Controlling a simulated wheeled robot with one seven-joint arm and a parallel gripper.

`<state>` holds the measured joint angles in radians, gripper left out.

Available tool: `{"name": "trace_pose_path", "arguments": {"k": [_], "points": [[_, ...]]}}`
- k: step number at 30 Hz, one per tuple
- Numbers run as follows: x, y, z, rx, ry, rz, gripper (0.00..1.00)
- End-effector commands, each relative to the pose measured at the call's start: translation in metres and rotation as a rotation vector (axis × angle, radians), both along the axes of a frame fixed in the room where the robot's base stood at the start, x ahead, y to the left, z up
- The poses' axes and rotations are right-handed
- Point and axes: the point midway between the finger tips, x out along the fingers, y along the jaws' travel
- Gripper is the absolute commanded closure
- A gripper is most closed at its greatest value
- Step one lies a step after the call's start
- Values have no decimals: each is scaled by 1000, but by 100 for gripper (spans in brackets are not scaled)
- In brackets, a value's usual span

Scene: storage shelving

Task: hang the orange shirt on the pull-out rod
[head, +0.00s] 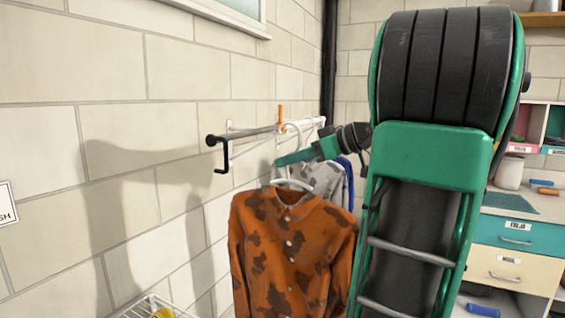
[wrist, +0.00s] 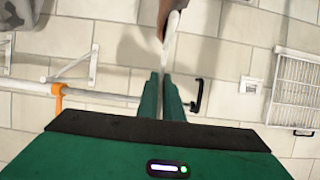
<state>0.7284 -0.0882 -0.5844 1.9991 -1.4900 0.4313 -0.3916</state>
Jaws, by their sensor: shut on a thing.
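The orange shirt (head: 290,255) with dark brown patches hangs upright from a white hanger (head: 299,185), below the front part of the pull-out rod (head: 262,131). My gripper (head: 281,161) is shut on the hanger near its hook, just below the rod. The hook's curve shows close to the rod; I cannot tell whether it rests on it. In the wrist view, the white hanger (wrist: 171,26) extends from between the fingertips (wrist: 161,78), with a brown edge of shirt above. The rod (wrist: 105,97) runs behind the fingers to its black hooked end (wrist: 197,97).
A grey shirt (head: 334,180) hangs farther back. An orange marker (head: 280,114) is on the rod. The tiled wall (head: 110,150) is close on the left. A wire basket (head: 155,306) is low. Drawers (head: 512,235) stand at the right.

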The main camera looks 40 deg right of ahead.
Motion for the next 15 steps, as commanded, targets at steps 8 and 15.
{"name": "trace_pose_path", "arguments": {"k": [8, 15], "points": [[4, 5, 0, -1, -1, 7, 100], [16, 10, 1, -1, -1, 9, 100]]}}
